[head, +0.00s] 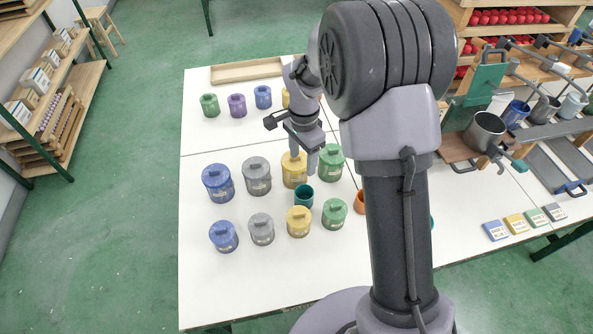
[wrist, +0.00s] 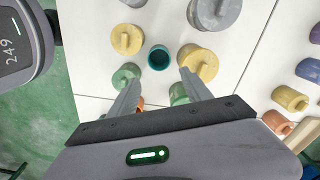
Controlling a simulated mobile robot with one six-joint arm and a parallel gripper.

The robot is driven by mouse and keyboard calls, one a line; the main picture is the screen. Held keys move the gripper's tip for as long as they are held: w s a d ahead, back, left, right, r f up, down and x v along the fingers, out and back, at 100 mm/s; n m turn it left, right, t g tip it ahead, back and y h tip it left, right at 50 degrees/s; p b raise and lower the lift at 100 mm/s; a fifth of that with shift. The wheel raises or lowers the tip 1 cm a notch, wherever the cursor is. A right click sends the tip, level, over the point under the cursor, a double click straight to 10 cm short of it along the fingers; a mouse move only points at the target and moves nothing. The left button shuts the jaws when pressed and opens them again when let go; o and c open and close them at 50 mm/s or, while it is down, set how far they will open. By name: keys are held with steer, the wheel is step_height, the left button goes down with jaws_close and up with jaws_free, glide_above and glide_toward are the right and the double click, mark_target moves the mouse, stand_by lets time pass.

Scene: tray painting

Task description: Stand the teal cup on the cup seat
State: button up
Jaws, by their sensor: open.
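The teal cup (head: 303,197) stands upright on the white table between the yellow jars. In the wrist view its open mouth (wrist: 158,58) faces the camera, just beyond and between my fingertips. My gripper (head: 303,168) is open and points down close to the cup; in the wrist view its two fingers (wrist: 160,78) are apart with nothing between them. I cannot make out the cup seat for certain; my arm hides part of the table.
Lidded jars crowd the cup: a large yellow jar (wrist: 198,64), a small yellow jar (head: 299,221), a large green jar (head: 331,162) and a small green jar (head: 334,213). A metal pot (head: 485,131) stands at right. The table's front left is clear.

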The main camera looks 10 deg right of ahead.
steer(key=b, duration=0.6)
glide_toward(304, 193)
steer(key=f, duration=0.2)
steer(key=s+f, duration=0.1)
steer(key=f, duration=0.1)
steer(key=s+f, duration=0.1)
steer(key=f, duration=0.1)
steer(key=shift+s+a, duration=0.25)
steer(key=shift+a, duration=0.1)
steer(key=shift+r, duration=0.15)
